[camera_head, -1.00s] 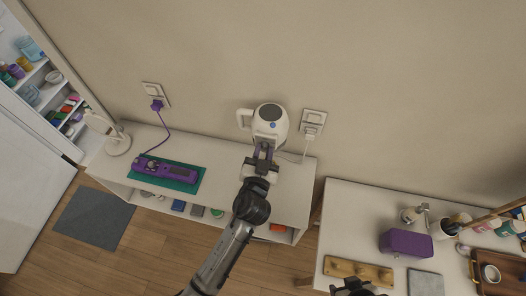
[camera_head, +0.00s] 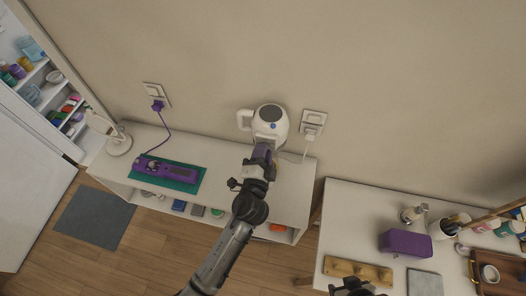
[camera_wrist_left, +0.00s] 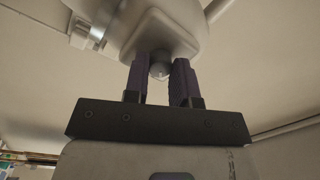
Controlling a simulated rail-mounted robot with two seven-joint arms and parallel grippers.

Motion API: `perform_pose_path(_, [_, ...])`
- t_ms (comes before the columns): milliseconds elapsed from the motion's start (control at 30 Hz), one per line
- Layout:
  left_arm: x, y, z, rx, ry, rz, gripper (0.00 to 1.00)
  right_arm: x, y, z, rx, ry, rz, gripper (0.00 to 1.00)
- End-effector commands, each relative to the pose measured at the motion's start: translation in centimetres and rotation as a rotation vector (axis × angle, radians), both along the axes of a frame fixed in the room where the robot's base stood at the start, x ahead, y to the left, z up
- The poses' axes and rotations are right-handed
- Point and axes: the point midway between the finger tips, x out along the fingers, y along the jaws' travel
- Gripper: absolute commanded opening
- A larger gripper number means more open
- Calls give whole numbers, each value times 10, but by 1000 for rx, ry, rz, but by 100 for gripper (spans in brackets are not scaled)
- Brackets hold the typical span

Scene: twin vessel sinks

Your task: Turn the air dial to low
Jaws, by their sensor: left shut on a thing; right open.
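A white rounded appliance (camera_head: 271,122) with a dark top, a side handle and a blue dot stands on the white shelf bench against the wall. My left gripper (camera_head: 262,152) is at its lower front. My right gripper (camera_head: 352,286) is open at the bottom edge of the head view, partly cut off, away from the appliance.
A purple device (camera_head: 165,168) on a green mat (camera_head: 184,187) lies left on the bench, its cord running to a wall socket (camera_head: 156,94). A lamp (camera_head: 118,143) stands at the far left. The right table holds a purple box (camera_head: 405,243) and a wooden hook board (camera_head: 358,272).

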Motion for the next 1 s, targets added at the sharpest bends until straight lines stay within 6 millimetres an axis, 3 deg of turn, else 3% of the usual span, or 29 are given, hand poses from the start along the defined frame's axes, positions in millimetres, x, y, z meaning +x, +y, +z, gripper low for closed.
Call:
perform_pose_path(400, [0,0,-1,142,-32,0,1,0,-3,3,-11,-1,7,60])
perform_pose_path(900, [0,1,-2,155,-35,0,1,0,-1,3,-5,0,4,60])
perform_pose_path(933, [0,1,-1,154,-34,0,26,0,-1,3,-4,-1,3,60])
perform_pose_path(1000, [0,0,-1,154,-34,0,32,0,-1,3,-2,0,1,60])
